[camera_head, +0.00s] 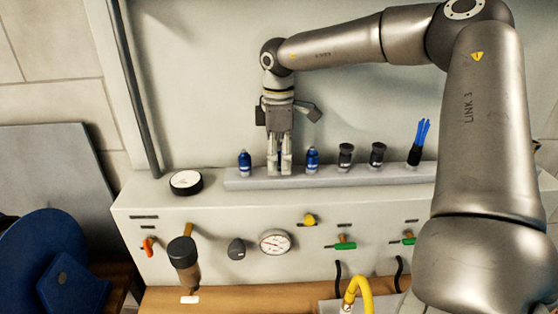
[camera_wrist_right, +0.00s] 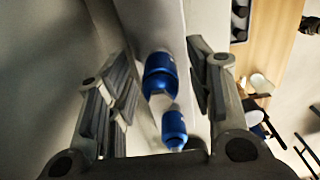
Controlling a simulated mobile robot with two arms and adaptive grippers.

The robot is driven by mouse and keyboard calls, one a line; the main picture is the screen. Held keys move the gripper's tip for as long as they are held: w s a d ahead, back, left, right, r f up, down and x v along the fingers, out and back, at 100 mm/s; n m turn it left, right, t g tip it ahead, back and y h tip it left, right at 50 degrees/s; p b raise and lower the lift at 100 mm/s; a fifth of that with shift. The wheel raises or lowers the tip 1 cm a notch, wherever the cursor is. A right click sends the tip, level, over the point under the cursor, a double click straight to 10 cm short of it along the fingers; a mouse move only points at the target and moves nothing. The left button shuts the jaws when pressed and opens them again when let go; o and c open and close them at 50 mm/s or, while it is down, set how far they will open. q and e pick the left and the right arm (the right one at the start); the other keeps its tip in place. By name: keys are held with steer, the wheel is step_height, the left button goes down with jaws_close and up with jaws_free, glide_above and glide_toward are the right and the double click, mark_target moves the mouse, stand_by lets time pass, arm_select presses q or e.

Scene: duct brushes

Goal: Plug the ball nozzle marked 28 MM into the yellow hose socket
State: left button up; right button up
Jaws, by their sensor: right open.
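My right gripper (camera_head: 279,168) points down at the grey rail, with its fingers around a blue nozzle (camera_head: 287,158) that they partly hide. In the right wrist view the open fingers (camera_wrist_right: 160,88) stand on either side of blue nozzles; one (camera_wrist_right: 160,78) is between them and another (camera_wrist_right: 174,128) is nearer the palm. Other blue nozzles stand on the rail to the left (camera_head: 245,162) and to the right (camera_head: 312,160). No size marking is readable. The yellow hose (camera_head: 360,288) curves up at the bottom edge; its socket is not clearly visible. My left gripper is not in view.
The grey rail (camera_head: 330,177) also holds two black nozzles (camera_head: 346,154) (camera_head: 378,154) and a blue-bristled brush (camera_head: 418,142). A round gauge (camera_head: 186,181) lies left of the rail. Knobs, valves and a dial (camera_head: 275,242) stick out of the panel front. My right arm covers the right side.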

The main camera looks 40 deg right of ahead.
stand_by(0.4)
steer(key=shift+b, duration=0.4)
steer(key=shift+b, duration=0.35)
stand_by(0.4)
jaws_close()
stand_by(0.3)
steer(key=shift+r, duration=0.15)
